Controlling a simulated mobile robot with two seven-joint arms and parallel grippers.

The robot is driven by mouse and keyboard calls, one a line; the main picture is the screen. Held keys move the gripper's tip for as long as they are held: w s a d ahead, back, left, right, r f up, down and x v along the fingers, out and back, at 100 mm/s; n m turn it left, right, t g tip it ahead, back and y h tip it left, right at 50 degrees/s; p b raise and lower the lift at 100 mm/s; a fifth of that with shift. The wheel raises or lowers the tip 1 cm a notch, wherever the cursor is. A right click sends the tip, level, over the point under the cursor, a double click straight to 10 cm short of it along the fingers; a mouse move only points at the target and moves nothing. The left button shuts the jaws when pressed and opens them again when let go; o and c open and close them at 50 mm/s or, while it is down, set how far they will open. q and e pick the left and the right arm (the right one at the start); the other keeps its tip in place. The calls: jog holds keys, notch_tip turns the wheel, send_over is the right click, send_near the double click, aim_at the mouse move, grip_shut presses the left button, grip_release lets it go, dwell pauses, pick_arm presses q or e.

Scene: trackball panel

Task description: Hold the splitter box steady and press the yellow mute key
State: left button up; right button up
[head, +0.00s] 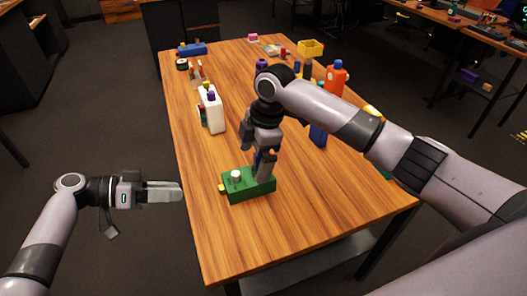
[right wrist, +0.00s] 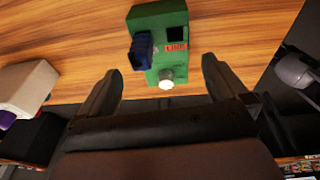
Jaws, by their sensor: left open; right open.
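A green box (head: 250,190), which I take as the splitter box, lies on the table near its front. It has a white knob (head: 236,176) on top and a small yellow key (head: 222,188) at its left end. The right wrist view shows the green box (right wrist: 158,25) with a dark blue block (right wrist: 141,52), a red label and the white knob (right wrist: 166,80); the yellow key is not seen there. My right gripper (head: 265,174) is open above the box, its fingers apart on either side in the wrist view. My left gripper (head: 166,191) is open and empty, left of the table edge.
An orange bottle (head: 336,79) and several coloured items stand on the right side, partly behind my right arm. A yellow bin (head: 311,48) is at the back. The table front (head: 310,225) is clear.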

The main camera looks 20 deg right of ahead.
aim_at(249, 182)
jog(key=shift+d+r+g+h, duration=0.15)
jog(key=shift+d+g+h, duration=0.15)
jog(key=shift+d+h, duration=0.75)
jog(key=shift+f, duration=0.2)
notch_tip(249, 182, down, 7)
jog(key=shift+r, duration=0.15)
pick_arm(q)
jog(key=shift+c, duration=0.3)
pick_arm(e)
jog(key=c, duration=1.1)
pick_arm(q)
grip_shut()
pick_arm(e)
jog(key=shift+o, duration=0.2)
